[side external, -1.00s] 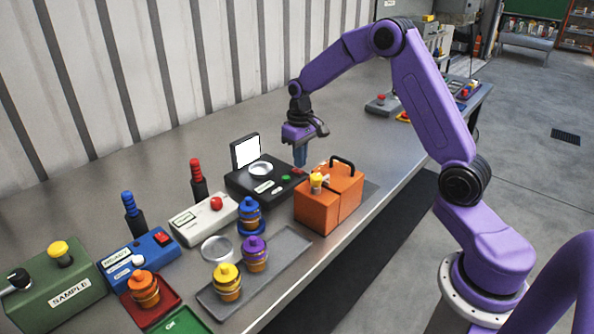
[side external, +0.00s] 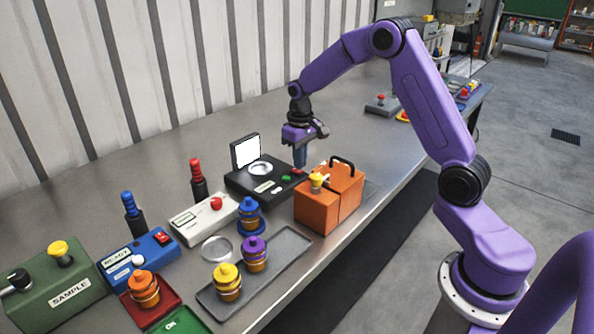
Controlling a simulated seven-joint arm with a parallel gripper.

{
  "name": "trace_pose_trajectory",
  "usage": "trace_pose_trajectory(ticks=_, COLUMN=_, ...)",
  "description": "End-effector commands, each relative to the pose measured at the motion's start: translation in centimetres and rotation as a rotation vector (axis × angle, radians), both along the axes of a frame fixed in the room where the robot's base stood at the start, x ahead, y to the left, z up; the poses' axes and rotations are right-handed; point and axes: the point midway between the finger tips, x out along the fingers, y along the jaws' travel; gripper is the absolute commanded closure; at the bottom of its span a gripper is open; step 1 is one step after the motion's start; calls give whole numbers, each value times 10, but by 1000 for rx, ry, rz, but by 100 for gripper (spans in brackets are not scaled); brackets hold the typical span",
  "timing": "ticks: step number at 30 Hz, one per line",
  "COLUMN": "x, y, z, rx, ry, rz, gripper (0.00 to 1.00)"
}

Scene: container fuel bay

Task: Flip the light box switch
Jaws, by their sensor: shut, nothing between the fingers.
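The light box (side external: 240,182) is a black box on the bench with a lit white panel (side external: 245,150) standing at its back and a pale round disc on top. A green button (side external: 286,179) and a small red part (side external: 297,171) show near its right end; I cannot tell which is the switch. My gripper (side external: 300,165) points down with its fingers shut and empty, right at the box's right end by the red part. I cannot tell if the fingertips touch it.
An orange case (side external: 318,205) with a black handle stands just in front of my gripper. Left are a white box with a red button (side external: 200,218), a blue box (side external: 140,255), a green SAMPLE box (side external: 62,285) and a grey tray (side external: 285,250) with capped jars.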

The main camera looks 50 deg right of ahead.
Motion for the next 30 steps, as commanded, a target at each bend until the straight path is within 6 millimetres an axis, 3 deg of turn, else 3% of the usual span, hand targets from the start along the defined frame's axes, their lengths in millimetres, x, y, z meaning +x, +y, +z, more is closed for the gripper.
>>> trace_pose_trajectory(ticks=30, x=0, y=0, z=-13, rx=0, ry=0, rz=0, gripper=100)
